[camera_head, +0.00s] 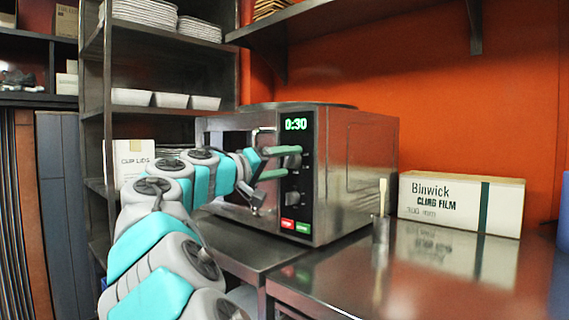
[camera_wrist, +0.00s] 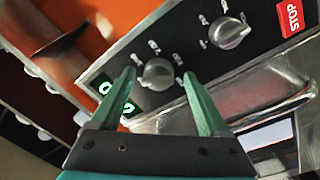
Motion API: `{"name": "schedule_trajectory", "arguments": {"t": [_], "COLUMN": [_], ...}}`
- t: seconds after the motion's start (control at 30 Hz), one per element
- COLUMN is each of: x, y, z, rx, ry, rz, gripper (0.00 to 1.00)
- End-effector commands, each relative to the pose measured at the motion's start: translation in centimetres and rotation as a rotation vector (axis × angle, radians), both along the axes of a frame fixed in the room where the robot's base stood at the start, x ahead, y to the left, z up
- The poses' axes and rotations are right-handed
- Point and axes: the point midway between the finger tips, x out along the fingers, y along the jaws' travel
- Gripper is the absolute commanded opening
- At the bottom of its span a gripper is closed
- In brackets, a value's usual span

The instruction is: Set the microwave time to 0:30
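The microwave (camera_head: 352,160) is a steel box on the counter. Its display (camera_head: 296,124) reads 0:30 in green digits; in the wrist view the display (camera_wrist: 116,100) is partly hidden behind a finger. My gripper (camera_head: 293,161) is at the control panel with its two green fingers apart. In the wrist view my gripper (camera_wrist: 158,76) has the upper dial (camera_wrist: 157,74) between its fingertips, with gaps on both sides. I cannot tell how deep the fingertips reach around it. The lower dial (camera_wrist: 229,33) and the red STOP button (camera_wrist: 292,16) are beyond the right finger.
A cling film box (camera_head: 460,203) stands on the steel counter (camera_head: 345,277) right of the microwave. A small metal cup (camera_head: 381,230) stands near the microwave's front right corner. A shelf (camera_head: 345,22) hangs above. A rack with plates and bowls (camera_head: 165,99) is at left.

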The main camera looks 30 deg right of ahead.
Motion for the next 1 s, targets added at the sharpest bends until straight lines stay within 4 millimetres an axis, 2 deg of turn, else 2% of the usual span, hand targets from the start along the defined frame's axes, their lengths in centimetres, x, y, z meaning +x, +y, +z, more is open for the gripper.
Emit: {"name": "schedule_trajectory", "arguments": {"t": [0.23,0.37,0.8,1.0], "x": [-0.1,-0.3,-2.1,-2.4], "y": [0.0,0.7,6.8,7.5], "z": [0.0,0.0,-0.4,-0.5], "rx": [0.000,0.000,-0.001,0.001], "ry": [-0.001,-0.001,-0.001,0.000], "rz": [-0.001,0.001,0.002,0.000], "gripper": [0.78,0.78,0.78,0.78]}}
